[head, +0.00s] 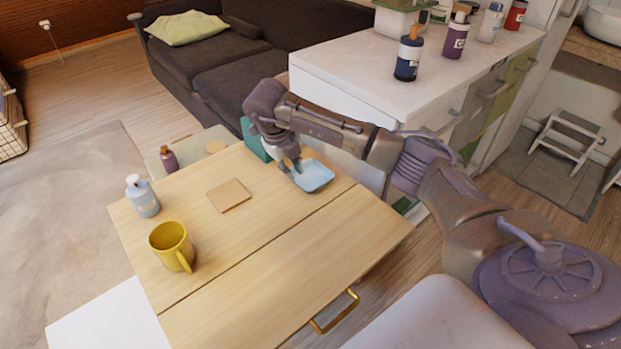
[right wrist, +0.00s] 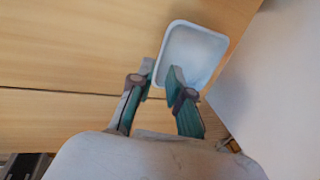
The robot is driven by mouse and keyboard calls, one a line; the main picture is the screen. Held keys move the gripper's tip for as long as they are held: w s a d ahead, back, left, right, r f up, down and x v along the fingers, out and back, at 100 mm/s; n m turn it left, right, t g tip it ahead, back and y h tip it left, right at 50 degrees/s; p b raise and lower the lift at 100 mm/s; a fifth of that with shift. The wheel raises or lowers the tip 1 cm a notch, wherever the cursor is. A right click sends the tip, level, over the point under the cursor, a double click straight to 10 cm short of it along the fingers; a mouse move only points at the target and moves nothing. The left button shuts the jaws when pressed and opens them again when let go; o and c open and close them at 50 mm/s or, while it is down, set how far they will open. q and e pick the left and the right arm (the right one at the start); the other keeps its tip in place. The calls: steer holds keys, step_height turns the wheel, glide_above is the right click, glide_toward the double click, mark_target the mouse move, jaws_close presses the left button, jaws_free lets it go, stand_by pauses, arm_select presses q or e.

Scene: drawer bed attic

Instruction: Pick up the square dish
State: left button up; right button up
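The square dish (head: 315,177) is pale blue with rounded corners and a raised rim. It sits upright near the far right edge of the wooden table. It also shows in the right wrist view (right wrist: 205,48). My right gripper (head: 292,168) is down at the dish's left side. In the right wrist view, its teal fingers (right wrist: 161,72) straddle the dish's near left rim, one finger outside and one over the inside. A gap shows between the fingertips, so the gripper looks partly open. Contact with the rim is unclear. My left gripper is not in view.
On the table (head: 270,262) are a yellow mug (head: 172,246), a pale bottle (head: 142,196) and a flat square brown piece (head: 229,195). A teal box (head: 254,141) stands behind my right gripper. A white counter (head: 365,75) with bottles rises beyond. The table's front right is clear.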

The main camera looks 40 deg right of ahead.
mark_target(298, 183)
steer(key=x, duration=0.4)
steer(key=shift+s+f+b, duration=0.2)
steer(key=shift+f+b, duration=0.1)
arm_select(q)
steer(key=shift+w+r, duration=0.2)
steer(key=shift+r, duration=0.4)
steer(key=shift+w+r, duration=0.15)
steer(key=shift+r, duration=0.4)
arm_select(e)
steer(key=shift+d+f, duration=0.1)
steer(key=shift+f, duration=0.2)
jaws_close()
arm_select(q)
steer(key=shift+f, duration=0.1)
